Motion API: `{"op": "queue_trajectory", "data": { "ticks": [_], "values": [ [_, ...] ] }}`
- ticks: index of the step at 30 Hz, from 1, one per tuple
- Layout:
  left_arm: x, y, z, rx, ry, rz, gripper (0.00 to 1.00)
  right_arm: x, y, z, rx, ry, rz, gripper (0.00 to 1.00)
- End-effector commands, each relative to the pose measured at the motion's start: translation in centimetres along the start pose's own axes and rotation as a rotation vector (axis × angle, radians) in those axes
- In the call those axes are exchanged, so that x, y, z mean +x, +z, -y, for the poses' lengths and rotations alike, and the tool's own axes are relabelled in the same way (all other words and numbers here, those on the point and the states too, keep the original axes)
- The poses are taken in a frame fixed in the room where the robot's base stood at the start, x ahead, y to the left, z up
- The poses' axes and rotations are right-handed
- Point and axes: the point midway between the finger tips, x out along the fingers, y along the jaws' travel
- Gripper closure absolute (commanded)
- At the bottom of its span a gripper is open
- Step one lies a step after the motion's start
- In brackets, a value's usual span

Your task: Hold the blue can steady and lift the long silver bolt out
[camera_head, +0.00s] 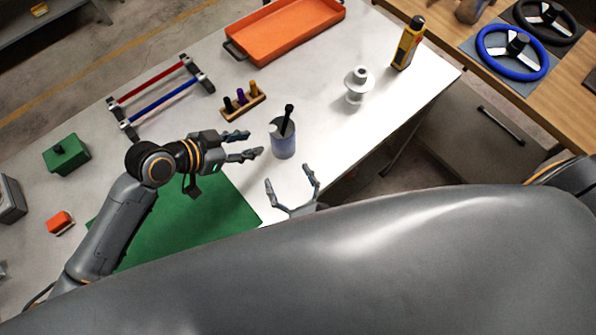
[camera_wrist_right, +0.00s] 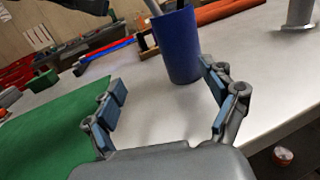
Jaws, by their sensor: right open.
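The blue can (camera_head: 284,143) stands upright on the light table; it also shows in the right wrist view (camera_wrist_right: 178,48). A dark, knob-ended shaft (camera_head: 288,115) sticks up out of it in the head view. In the right wrist view a thin grey rod (camera_wrist_right: 153,7) shows at the can's mouth; I cannot tell whether it is the long silver bolt. The can's inside is hidden. My left gripper (camera_head: 253,143) is open just left of the can, apart from it. My right gripper (camera_head: 290,174) is open and empty, on the near side of the can.
A green mat (camera_head: 185,225) lies left of the can. A small wooden rack (camera_head: 243,107) with coloured pegs and an orange tray (camera_head: 285,30) are behind. A white spool-like part (camera_head: 356,86) and a yellow bottle (camera_head: 408,43) stand to the right. The table edge is close on the right.

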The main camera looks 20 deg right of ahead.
Motion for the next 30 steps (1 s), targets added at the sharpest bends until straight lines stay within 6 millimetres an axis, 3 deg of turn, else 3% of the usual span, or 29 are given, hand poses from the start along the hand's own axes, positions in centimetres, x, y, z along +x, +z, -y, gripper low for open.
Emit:
{"op": "queue_trajectory", "data": {
  "ticks": [3,8,24,30],
  "values": [
    [0.0,0.0,0.0,0.000,0.000,0.000,0.62,0.4,-0.8,2.1,-0.014,-0.031,-0.022,0.16],
    [0.0,0.0,0.0,0.000,0.000,0.000,0.62,1.4,-1.1,3.0,-0.018,-0.044,-0.030,0.16],
    [0.0,0.0,0.0,0.000,0.000,0.000,0.62,11.2,-1.3,3.3,-0.020,-0.043,-0.028,0.16],
    [0.0,0.0,0.0,0.000,0.000,0.000,0.62,13.6,-1.4,3.4,-0.021,-0.042,-0.029,0.16]
  ]
}}
